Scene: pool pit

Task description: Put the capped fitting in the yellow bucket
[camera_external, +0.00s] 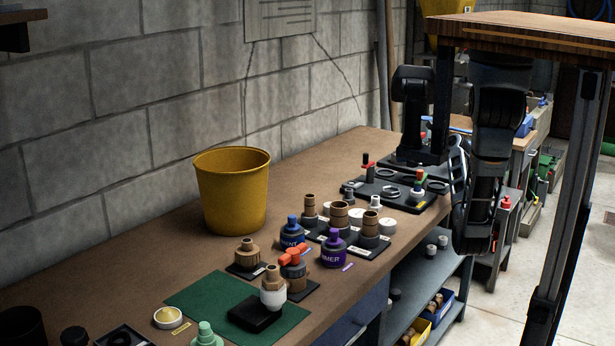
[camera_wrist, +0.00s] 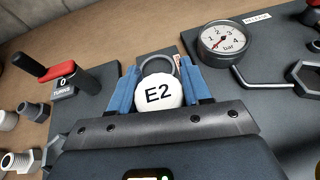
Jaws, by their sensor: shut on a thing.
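The yellow bucket (camera_external: 233,195) stands upright on the brown workbench near the block wall, left of centre in the external view. In the wrist view my gripper (camera_wrist: 160,83) has its two blue fingers closed on a round white cap marked E2 (camera_wrist: 159,96). A dark ring shows just behind the cap; whatever is under the cap is hidden. In the external view my arm hangs at the right end of the bench, well away from the bucket. The gripper's fingers and the held piece are hard to make out there.
A pressure gauge (camera_wrist: 226,42) and a red-handled valve (camera_wrist: 58,73) sit on dark boards beside my gripper. A wooden-topped stand (camera_external: 530,32) rises at right.

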